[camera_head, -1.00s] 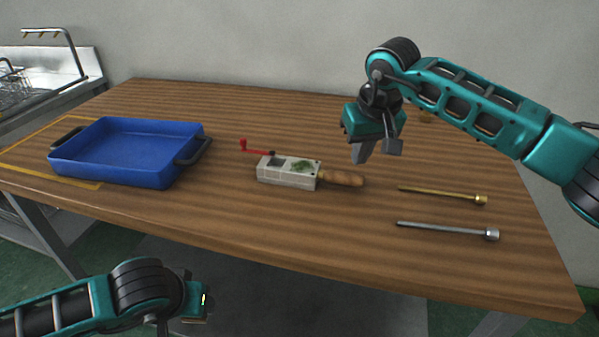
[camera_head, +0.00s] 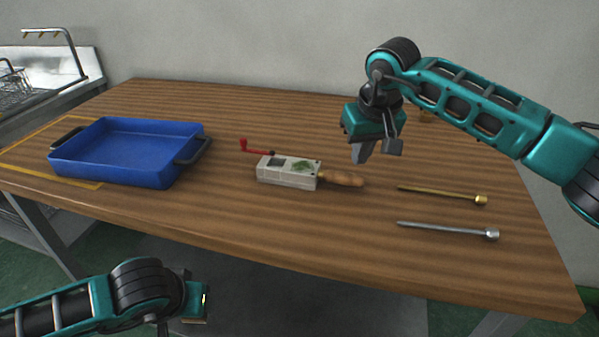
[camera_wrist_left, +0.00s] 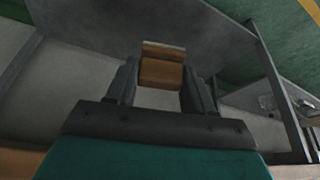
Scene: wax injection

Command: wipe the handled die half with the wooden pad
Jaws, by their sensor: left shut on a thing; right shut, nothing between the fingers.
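My left gripper (camera_wrist_left: 160,85) is shut on the wooden pad (camera_wrist_left: 161,72), an orange-brown block between the fingers in the left wrist view. In the head view my left gripper (camera_head: 200,305) is low in front of the table's near edge. My right gripper (camera_head: 376,150) is shut and empty, above the table behind the handle.
A blue tray (camera_head: 62,171) with dark handles stands at the left inside a yellow outline. A brass rod (camera_head: 440,193) and a silver rod (camera_head: 442,229) lie at the right. The table's front strip is clear. A metal sink (camera_head: 60,75) is at far left.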

